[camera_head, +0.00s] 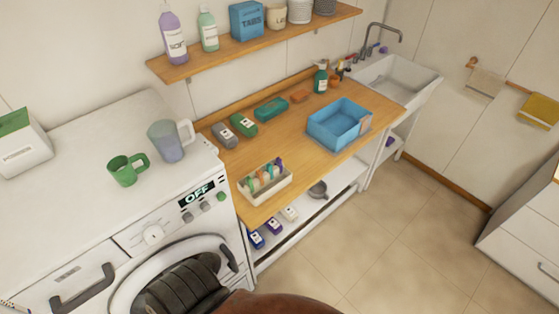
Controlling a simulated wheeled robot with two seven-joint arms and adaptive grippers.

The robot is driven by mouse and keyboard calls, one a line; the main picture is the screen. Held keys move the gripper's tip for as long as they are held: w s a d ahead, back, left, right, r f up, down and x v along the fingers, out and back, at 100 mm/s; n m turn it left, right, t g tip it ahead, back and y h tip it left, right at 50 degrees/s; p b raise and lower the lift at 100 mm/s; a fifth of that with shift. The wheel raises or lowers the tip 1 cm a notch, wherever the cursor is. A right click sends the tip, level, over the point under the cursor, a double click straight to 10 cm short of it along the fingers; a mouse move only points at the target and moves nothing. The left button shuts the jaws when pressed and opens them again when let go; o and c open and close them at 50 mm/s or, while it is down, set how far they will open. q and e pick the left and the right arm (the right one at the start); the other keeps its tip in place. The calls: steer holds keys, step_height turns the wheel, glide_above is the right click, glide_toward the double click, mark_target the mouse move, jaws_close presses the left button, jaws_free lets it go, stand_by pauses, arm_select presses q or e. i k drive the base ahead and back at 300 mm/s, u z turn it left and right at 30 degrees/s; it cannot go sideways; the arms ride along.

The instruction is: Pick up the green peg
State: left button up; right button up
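A small cream box (272,189) stands near the front left of the wooden counter. Several small coloured pegs stand upright in it. A green-looking peg (270,171) is among them, close to a purple one (279,164). The pegs are small and crowded, so their exact colours and lower ends are hard to tell. Neither of my grippers is in view, and nothing is touching the box.
A washing machine with a green mug (128,170) and a jug (171,141) stands left. A shelf (255,45) hangs above. Counter around the box is mostly clear.

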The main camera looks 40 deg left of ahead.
mark_target(249, 181)
steer(key=i, duration=0.85)
steer(key=u, duration=2.2)
